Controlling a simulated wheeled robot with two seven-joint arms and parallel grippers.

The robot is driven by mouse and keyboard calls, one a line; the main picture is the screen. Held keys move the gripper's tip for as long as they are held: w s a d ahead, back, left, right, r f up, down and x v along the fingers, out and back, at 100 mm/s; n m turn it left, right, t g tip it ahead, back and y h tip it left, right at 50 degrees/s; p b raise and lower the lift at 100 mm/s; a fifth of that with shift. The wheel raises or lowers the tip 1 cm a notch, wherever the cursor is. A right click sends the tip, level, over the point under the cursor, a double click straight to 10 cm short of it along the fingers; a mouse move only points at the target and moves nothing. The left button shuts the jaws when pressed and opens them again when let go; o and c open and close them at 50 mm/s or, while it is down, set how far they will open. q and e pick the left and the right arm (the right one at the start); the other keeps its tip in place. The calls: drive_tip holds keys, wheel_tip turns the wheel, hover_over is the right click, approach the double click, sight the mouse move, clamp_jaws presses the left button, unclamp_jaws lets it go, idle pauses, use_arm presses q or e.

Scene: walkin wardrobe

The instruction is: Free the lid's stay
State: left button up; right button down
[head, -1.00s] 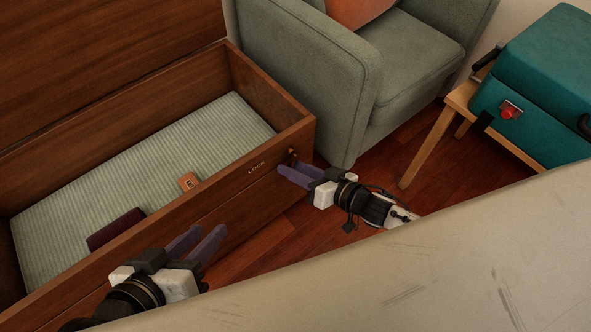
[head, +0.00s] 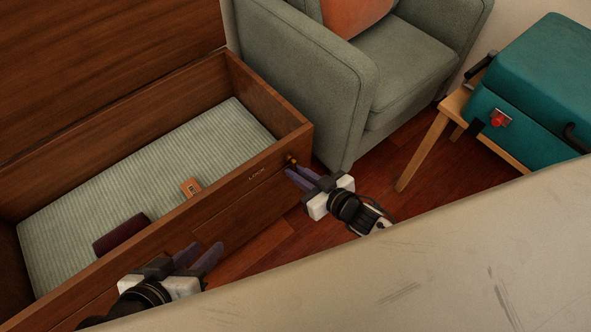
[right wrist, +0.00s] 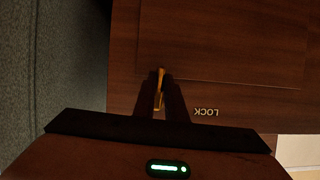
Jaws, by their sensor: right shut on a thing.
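A wooden chest (head: 226,195) stands at the left in the head view with its lid (head: 100,60) raised. A small brass lever (head: 291,159) sits on its front near the right corner, beside the word LOCK. In the right wrist view the brass lever (right wrist: 160,88) lies between the fingertips of my right gripper (right wrist: 161,92), which is shut on it. My right gripper (head: 294,174) also shows in the head view, in front of the chest. My left gripper (head: 203,254) is open and empty by the chest's front. No stay arm is clearly visible.
Inside the chest, a dark red item (head: 121,234) and a small orange item (head: 190,187) lie on a striped liner (head: 150,170). A green armchair (head: 330,80) stands close to the chest's right end. A teal case (head: 540,90) rests on a wooden stand (head: 428,143).

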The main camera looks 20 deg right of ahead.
use_arm(q)
drive_tip(key=shift+f, duration=0.15)
use_arm(e)
drive_tip(key=shift+d+n, duration=0.15)
drive_tip(key=shift+n, duration=0.15)
use_arm(q)
drive_tip(key=shift+a, duration=0.1)
use_arm(e)
drive_tip(key=c, duration=1.8)
unclamp_jaws()
